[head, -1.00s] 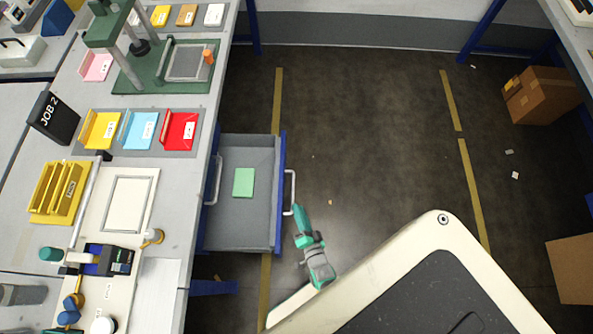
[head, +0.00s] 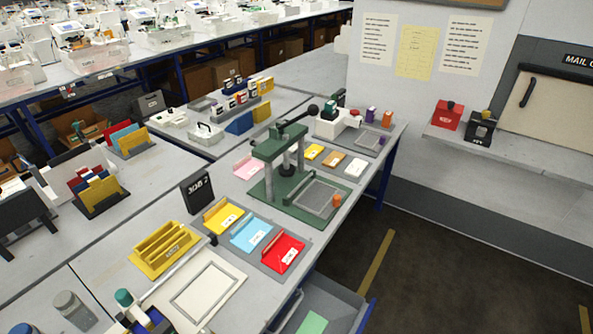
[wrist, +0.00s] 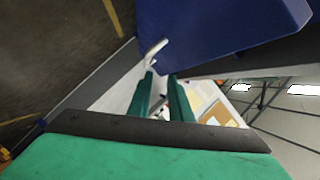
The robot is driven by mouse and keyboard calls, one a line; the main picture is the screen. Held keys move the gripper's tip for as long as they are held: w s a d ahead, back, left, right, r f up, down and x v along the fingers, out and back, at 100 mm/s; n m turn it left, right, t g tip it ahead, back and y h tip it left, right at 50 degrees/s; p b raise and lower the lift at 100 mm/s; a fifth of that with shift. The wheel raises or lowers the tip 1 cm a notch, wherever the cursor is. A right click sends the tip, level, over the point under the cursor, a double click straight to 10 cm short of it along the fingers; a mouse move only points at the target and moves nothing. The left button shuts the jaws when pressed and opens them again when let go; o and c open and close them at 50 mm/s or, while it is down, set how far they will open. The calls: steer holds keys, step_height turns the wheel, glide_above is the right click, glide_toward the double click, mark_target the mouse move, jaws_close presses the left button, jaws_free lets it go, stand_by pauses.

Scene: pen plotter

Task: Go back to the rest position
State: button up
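My gripper (wrist: 160,77) shows in the wrist view with its two green fingers apart and nothing seen between them. A white bar handle (wrist: 151,52) on a blue panel (wrist: 210,30) lies just beyond the fingertips. I cannot tell whether they touch it. In the head view my gripper and arm are out of sight. The open drawer (head: 340,300) shows at the bottom edge, with a green card (head: 312,323) in it. Its front is partly cut off by the frame.
The workbench (head: 228,285) holds a green press (head: 283,150), a yellow tray (head: 222,216), a blue tray (head: 250,235), a red tray (head: 282,253) and a yellow rack (head: 163,250). Clear floor (head: 430,270) lies right of the bench.

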steer(key=s+a+r+n+y, duration=0.1)
steer(key=s+a+r+n, duration=0.2)
steer(key=r, duration=0.7)
steer(key=s+a+r+n+y, duration=0.1)
steer(key=s+a+r+n, duration=0.3)
steer(key=a+r, duration=0.4)
steer(key=s+a+r+n+y, duration=0.1)
steer(key=s+a+r+n, duration=0.2)
steer(key=r, duration=1.1)
steer(key=a+n, duration=0.2)
steer(key=n, duration=0.1)
steer(key=shift+s+a+y, duration=0.15)
steer(key=shift+a+y, duration=0.25)
steer(key=shift+a, duration=0.15)
